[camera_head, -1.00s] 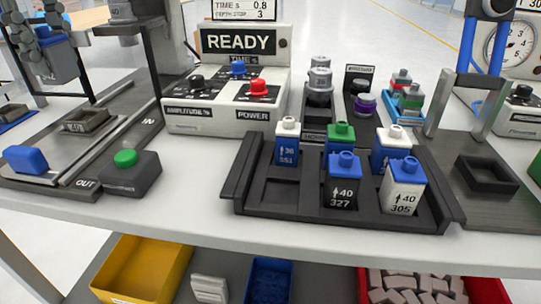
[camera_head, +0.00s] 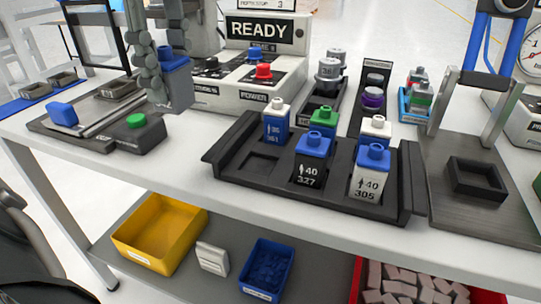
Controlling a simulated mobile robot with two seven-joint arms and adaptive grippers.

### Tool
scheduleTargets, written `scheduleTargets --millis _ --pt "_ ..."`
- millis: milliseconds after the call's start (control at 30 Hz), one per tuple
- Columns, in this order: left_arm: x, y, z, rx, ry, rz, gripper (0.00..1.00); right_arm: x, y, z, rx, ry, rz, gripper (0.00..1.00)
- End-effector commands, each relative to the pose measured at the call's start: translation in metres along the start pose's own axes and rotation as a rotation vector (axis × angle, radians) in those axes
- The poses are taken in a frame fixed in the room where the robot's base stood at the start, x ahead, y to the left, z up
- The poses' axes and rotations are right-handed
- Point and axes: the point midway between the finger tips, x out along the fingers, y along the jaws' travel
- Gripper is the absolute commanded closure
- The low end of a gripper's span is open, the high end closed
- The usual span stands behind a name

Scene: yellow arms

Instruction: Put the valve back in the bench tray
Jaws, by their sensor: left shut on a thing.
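My left gripper (camera_head: 156,72), with grey ribbed fingers, is at the upper left, shut on a valve (camera_head: 177,84) with a blue top and grey body. The valve hangs upright in the air near the slide rig, left of the control box and apart from the tray. The black bench tray (camera_head: 228,142) stands on the bench at the middle right. It holds several valves in two rows, among them a black-bodied one (camera_head: 308,172) and a white-bodied one (camera_head: 367,183), both blue-topped. The front left compartment (camera_head: 260,164) is empty. My right gripper is not in view.
The control box (camera_head: 262,75) reading READY stands behind the tray's left side. A slide rig with a green button (camera_head: 136,121) is at the left. A press with a black square holder (camera_head: 477,178) stands right of the tray. Bins, one yellow (camera_head: 155,235), sit on a lower shelf.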

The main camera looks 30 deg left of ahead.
Motion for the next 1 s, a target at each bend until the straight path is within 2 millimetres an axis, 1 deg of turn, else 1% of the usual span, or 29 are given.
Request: scheduleTargets --millis 67,300,400,500,667,800,900,1000 --pt "0.010 -0.005 -0.014 0.004 -0.003 0.009 0.97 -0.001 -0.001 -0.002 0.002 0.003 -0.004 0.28" --pt "0.042 -0.028 -0.062 0.003 -0.006 0.009 0.97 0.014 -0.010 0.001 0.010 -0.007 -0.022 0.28" --pt "0.053 -0.036 -0.079 0.004 -0.003 0.008 0.97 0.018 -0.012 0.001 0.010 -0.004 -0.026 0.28" --pt "0.060 -0.042 -0.090 0.002 -0.003 0.005 0.97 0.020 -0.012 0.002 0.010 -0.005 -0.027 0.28" --pt "0.068 -0.044 -0.096 0.003 0.000 0.003 0.97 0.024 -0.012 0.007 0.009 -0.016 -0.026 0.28" --pt "0.089 -0.043 -0.096 0.003 0.001 0.007 0.97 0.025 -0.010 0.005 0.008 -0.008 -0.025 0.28" --pt "0.100 -0.043 -0.096 0.003 0.001 0.005 0.97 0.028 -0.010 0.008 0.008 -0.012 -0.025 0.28" --pt "0.104 -0.044 -0.096 0.002 0.002 0.002 0.97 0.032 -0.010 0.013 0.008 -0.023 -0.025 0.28"
